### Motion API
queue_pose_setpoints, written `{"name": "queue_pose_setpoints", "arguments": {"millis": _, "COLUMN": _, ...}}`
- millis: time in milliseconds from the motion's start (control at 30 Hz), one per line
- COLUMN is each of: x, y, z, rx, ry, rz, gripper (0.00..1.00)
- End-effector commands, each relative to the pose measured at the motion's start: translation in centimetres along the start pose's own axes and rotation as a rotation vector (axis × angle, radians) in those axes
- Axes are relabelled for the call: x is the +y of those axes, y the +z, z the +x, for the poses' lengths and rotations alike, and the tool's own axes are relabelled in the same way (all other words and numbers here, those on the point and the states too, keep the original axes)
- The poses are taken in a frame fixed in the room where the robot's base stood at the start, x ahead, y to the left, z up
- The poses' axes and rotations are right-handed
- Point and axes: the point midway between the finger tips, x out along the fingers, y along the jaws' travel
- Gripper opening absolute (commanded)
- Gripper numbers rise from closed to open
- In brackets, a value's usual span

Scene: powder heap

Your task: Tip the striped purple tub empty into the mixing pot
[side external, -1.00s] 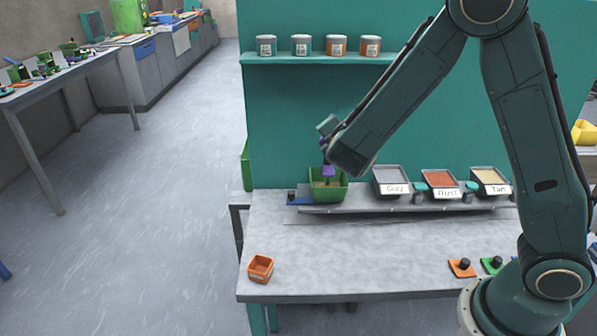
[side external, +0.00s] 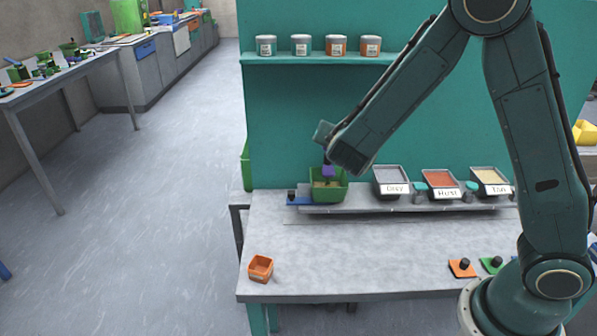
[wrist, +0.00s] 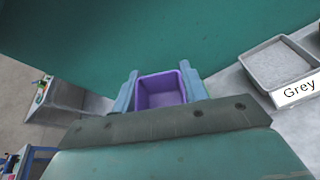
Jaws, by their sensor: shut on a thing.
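The purple tub (side external: 328,171) is between the two fingers of my gripper (side external: 326,152), at the green pot (side external: 328,197). My fingers stand on either side of the tub in the wrist view (wrist: 160,72). The tub (wrist: 161,92) shows bare purple inside walls there, with no powder in the part I see. Its stripes are not clear. The green pot holds some tan powder. The side view does not settle whether the tub is just above the pot or partly inside it. The pot is hidden in the wrist view.
Trays labelled Grey (side external: 391,181), Rust (side external: 441,184) and Tan (side external: 490,181) stand in a row to the right. A small orange tub (side external: 260,268) is at the table's front left. Cans (side external: 301,45) stand on the wall shelf. The middle of the table is clear.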

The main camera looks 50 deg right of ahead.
Motion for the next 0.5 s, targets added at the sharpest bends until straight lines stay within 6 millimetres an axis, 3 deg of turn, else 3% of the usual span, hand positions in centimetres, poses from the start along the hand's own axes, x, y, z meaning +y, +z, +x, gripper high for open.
{"name": "queue_pose_setpoints", "arguments": {"millis": 500, "x": 0.09, "y": 0.2, "z": -0.07, "rx": 0.0, "ry": 0.0, "rz": -0.36, "gripper": 0.2}}
